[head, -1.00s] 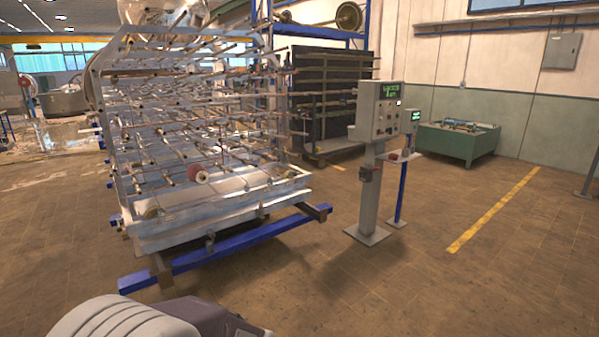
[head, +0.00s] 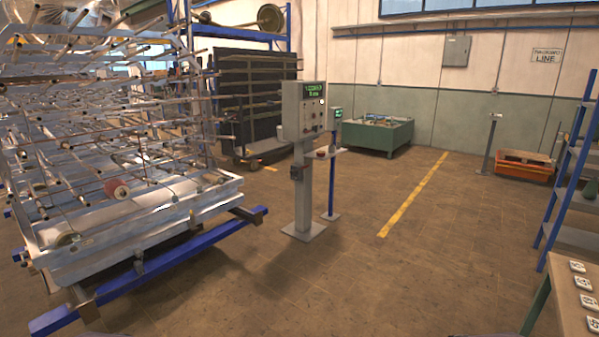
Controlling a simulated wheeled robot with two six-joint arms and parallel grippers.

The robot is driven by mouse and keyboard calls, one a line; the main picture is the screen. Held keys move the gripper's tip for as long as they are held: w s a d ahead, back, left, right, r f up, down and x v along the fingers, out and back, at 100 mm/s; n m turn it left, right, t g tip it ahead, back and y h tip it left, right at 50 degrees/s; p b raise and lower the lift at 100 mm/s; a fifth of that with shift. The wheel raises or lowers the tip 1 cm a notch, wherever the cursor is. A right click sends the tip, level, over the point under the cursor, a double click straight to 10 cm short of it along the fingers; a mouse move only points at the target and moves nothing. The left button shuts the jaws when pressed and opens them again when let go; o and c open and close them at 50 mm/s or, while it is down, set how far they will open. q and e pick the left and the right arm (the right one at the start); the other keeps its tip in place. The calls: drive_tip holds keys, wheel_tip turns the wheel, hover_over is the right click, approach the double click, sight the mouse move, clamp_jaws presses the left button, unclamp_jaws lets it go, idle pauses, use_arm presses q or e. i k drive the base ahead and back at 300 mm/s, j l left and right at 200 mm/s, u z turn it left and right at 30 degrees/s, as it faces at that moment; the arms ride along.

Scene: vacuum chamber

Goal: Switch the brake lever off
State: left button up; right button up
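A grey control pedestal (head: 303,190) stands on the floor near the middle of the head view. Its control box (head: 302,112) has a small green-lit screen and several buttons. Neither of my grippers is in view.
A large metal rack (head: 110,150) on a blue floor frame (head: 150,272) stands at the left. A thin blue post (head: 332,185) stands behind the pedestal. A table (head: 575,300) and blue shelf (head: 566,190) are at the right. Floor before the pedestal is clear.

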sight(293, 171)
drive_tip(key=i+u, duration=0.1)
drive_tip(key=i, duration=4.95)
drive_tip(key=i+z, duration=0.2)
drive_tip(key=i, duration=0.45)
